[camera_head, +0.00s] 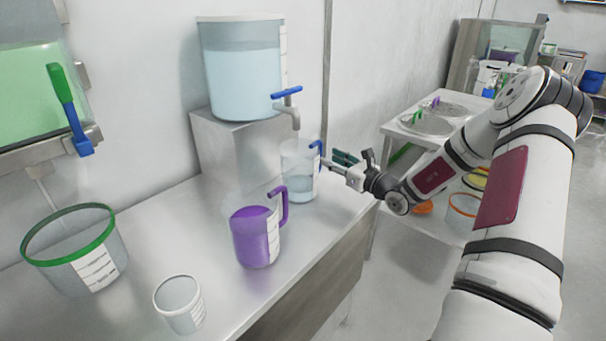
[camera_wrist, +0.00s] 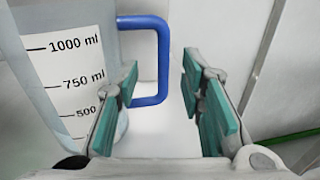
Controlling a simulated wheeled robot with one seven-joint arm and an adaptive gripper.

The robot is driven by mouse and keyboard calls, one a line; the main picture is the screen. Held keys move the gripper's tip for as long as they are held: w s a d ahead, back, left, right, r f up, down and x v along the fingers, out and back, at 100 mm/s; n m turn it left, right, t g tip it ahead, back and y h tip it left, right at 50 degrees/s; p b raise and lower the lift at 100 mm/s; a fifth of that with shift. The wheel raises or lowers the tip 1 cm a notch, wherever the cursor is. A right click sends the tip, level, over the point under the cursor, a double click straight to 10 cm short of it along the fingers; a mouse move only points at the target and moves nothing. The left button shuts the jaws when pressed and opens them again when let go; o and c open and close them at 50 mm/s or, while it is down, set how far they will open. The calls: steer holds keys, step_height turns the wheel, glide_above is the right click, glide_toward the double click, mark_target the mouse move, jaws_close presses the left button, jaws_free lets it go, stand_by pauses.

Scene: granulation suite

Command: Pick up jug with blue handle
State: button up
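The jug with the blue handle (camera_head: 298,172) stands upright on the steel counter below the tap, with clear liquid in it. Its blue handle (camera_head: 317,149) points right, towards my gripper (camera_head: 342,166). In the wrist view the jug (camera_wrist: 68,75) fills the left side with its millilitre scale showing. There the blue handle (camera_wrist: 164,60) lies between and beyond the two teal-padded fingers of my gripper (camera_wrist: 168,100). The fingers are apart, and I see no grip on the handle. Whether a finger touches the jug is unclear.
A purple jug (camera_head: 256,236) stands in front of the blue-handled jug. A clear tank (camera_head: 241,70) with a blue tap (camera_head: 287,98) sits on a steel block behind. A white cup (camera_head: 179,303) and a green-rimmed bucket (camera_head: 75,248) stand to the left.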

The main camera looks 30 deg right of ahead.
mark_target(319, 168)
steer(key=shift+w+a+r+b, duration=0.1)
steer(key=shift+w+a, duration=0.05)
steer(key=shift+w, duration=0.9)
steer(key=shift+w+a+r+b, duration=0.1)
steer(key=shift+w+r, duration=0.05)
steer(key=shift+w, duration=0.85)
steer(key=shift+w+a+r+b, duration=0.1)
steer(key=shift+w+a, duration=0.05)
steer(key=shift+w, duration=0.9)
jaws_close()
